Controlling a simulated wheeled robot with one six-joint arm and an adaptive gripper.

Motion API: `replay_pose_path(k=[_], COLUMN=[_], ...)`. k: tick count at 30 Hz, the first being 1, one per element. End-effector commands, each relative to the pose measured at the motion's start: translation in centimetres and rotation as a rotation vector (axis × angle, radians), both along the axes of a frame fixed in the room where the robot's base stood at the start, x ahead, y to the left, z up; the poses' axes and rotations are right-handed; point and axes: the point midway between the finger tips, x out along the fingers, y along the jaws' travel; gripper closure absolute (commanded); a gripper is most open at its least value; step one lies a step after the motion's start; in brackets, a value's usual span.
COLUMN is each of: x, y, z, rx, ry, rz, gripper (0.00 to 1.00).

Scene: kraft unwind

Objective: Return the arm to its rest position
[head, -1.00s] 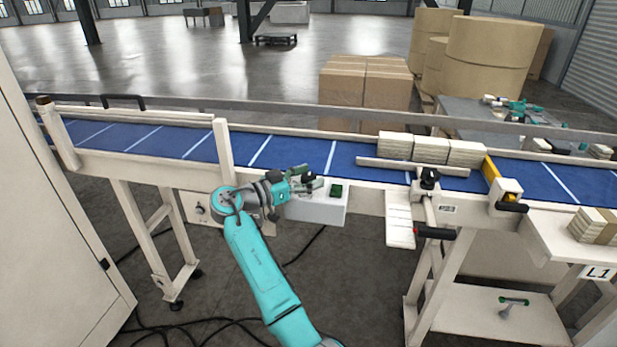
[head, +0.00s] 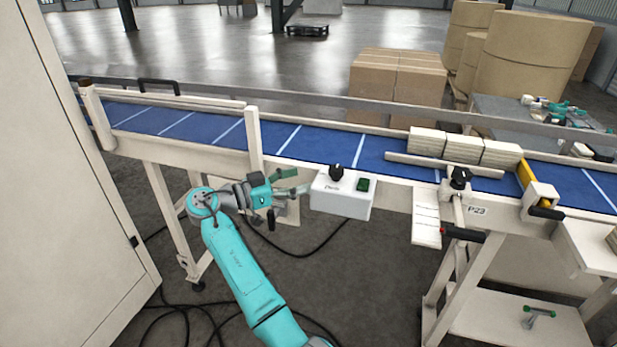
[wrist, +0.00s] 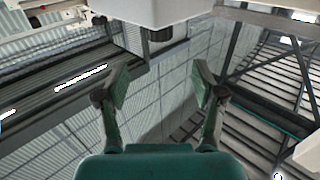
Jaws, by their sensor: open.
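My gripper (head: 291,182) is at the end of my teal arm, just left of a white control box on the conveyor's near side. In the wrist view my gripper (wrist: 158,85) shows two fingers standing apart with nothing between them. The white control box (head: 340,196) carries a black knob (head: 336,172) and a green button (head: 363,184). In the wrist view a pale box surface (wrist: 150,12) is at the top, beyond the fingertips. I cannot tell whether the gripper touches the box.
The blue conveyor (head: 320,146) runs across behind my arm, with several pale stacks (head: 464,147) on its right part. A handle with a red end (head: 462,234) juts out at right. A tall white cabinet (head: 65,180) stands at left. Cables (head: 190,312) lie on the floor.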

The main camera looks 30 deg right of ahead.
Motion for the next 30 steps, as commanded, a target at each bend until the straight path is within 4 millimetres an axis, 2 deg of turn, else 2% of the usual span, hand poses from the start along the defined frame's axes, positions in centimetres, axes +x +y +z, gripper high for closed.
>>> replay_pose_path(k=[17,20,23,26,30], x=[0.0,0.0,-0.3,-0.7,-1.9], y=[0.3,0.2,-0.1,-0.7,-1.2], z=[0.0,-0.7,-3.0,-6.8,-13.0], rx=[0.0,0.003,0.016,0.042,0.084], ry=[0.001,0.015,0.06,0.135,0.257], rz=[0.0,0.012,0.057,0.14,0.287], gripper=[0.31,0.31,0.31,0.31,0.31])
